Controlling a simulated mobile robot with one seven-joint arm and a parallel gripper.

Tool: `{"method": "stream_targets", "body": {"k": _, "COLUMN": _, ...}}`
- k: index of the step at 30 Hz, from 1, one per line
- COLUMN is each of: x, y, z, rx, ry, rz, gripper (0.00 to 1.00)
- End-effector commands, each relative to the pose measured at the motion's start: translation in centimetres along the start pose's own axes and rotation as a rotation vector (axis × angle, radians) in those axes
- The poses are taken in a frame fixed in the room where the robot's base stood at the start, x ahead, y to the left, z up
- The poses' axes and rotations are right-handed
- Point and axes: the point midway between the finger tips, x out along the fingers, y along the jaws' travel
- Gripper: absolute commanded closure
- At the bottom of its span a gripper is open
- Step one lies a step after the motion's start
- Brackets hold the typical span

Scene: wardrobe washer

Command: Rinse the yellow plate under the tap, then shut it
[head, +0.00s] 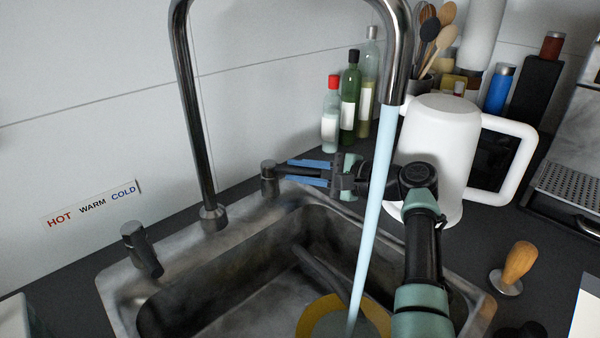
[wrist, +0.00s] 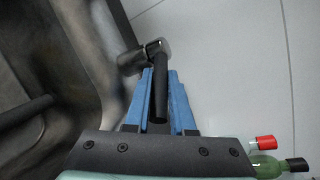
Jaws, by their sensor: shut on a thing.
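The yellow plate (head: 312,318) lies in the sink (head: 225,290), with its right part hidden by my arm. A pale blue stream of water (head: 374,200) runs from the tap's spout (head: 397,75) down onto the plate. My gripper (head: 287,168) is at the right tap handle (head: 268,180) on the sink's back rim. In the wrist view my gripper (wrist: 160,72) has its blue fingers on either side of the handle's dark lever (wrist: 160,95), shut on it. A second tap handle (head: 141,250) stands left of the spout's base.
A HOT, WARM, COLD label (head: 92,206) is on the wall. Bottles (head: 349,95) stand behind my gripper. A big white mug (head: 440,140) stands beside my arm. A wooden-handled tamper (head: 518,264) is on the counter at right.

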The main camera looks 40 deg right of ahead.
Motion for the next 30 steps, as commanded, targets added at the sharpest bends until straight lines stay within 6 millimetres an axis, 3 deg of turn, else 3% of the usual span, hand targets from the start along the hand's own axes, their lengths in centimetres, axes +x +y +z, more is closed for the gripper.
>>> {"method": "stream_targets", "body": {"k": 5, "x": 0.1, "y": 0.1, "z": 0.1, "rx": 0.001, "ry": -0.001, "rz": 0.003, "gripper": 1.00}}
{"method": "stream_targets", "body": {"k": 6, "x": 0.1, "y": 0.1, "z": 0.1, "rx": 0.001, "ry": -0.001, "rz": 0.003, "gripper": 0.76}}
{"method": "stream_targets", "body": {"k": 11, "x": 0.1, "y": 0.1, "z": 0.0, "rx": 0.000, "ry": 0.000, "rz": 0.002, "gripper": 0.48}}
{"method": "stream_targets", "body": {"k": 22, "x": -0.5, "y": -0.1, "z": 0.0, "rx": -0.001, "ry": 0.002, "rz": -0.001, "gripper": 0.48}}
{"method": "stream_targets", "body": {"k": 26, "x": -2.4, "y": -0.1, "z": -0.1, "rx": 0.001, "ry": 0.004, "rz": -0.003, "gripper": 0.48}}
{"method": "stream_targets", "body": {"k": 30, "x": -5.5, "y": -0.1, "z": 0.0, "rx": 0.000, "ry": 0.005, "rz": -0.003, "gripper": 0.48}}
